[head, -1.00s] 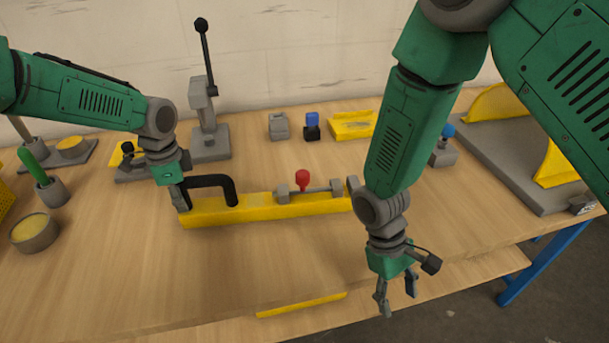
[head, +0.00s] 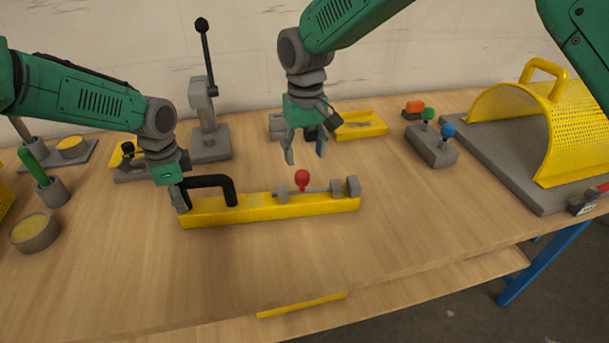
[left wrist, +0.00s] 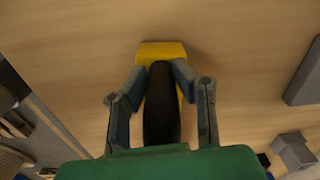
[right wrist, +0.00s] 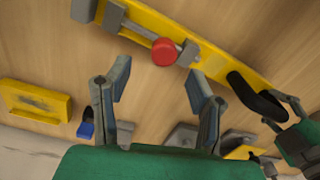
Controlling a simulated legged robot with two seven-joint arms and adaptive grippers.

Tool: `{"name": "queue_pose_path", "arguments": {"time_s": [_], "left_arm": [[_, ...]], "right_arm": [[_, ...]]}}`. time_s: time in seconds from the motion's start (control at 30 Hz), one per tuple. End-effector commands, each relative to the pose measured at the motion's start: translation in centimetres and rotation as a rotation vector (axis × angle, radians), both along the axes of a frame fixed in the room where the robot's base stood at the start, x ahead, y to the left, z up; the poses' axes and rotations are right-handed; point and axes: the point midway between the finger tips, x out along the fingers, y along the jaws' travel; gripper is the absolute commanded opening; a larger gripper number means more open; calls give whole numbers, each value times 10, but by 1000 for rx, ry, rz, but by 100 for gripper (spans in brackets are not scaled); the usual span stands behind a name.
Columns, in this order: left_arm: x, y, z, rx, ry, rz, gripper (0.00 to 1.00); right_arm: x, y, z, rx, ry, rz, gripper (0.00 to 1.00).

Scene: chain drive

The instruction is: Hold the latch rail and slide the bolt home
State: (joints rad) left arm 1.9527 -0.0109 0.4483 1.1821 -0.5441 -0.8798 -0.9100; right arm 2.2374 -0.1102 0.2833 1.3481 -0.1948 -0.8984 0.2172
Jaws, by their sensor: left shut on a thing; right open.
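The yellow latch rail (head: 265,208) lies on the table, with a black handle (head: 232,190) at its left end. My left gripper (head: 183,195) is shut on the black handle, which also shows between its fingers in the left wrist view (left wrist: 160,105). The grey bolt (head: 318,190) with a red knob (head: 302,177) sits on the rail's right half, running through grey blocks; the knob stands upright near the left block. The red knob shows in the right wrist view (right wrist: 164,52). My right gripper (head: 305,155) is open and empty, above and behind the knob, not touching it.
A lever press (head: 210,140) stands behind the rail. A yellow tray (head: 360,125) and a grey box with coloured knobs (head: 432,147) lie behind to the right. A yellow guard (head: 560,125) stands at far right. The table in front of the rail is clear.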

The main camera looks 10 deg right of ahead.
Motion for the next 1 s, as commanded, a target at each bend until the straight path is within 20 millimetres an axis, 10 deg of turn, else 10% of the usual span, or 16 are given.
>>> {"name": "queue_pose_path", "arguments": {"time_s": [0.3,0.77,0.9,1.0], "left_arm": [[0,0,1,-1,-2,1,0],[0,0,1,0,-2,0,0],[0,0,1,0,-1,0,0],[0,0,1,0,-1,0,0]], "right_arm": [[-1,0,-56,0,2,0,49],[0,0,-68,-1,0,0,49],[0,0,-68,-1,0,0,0],[0,0,-68,-1,0,0,0]]}}
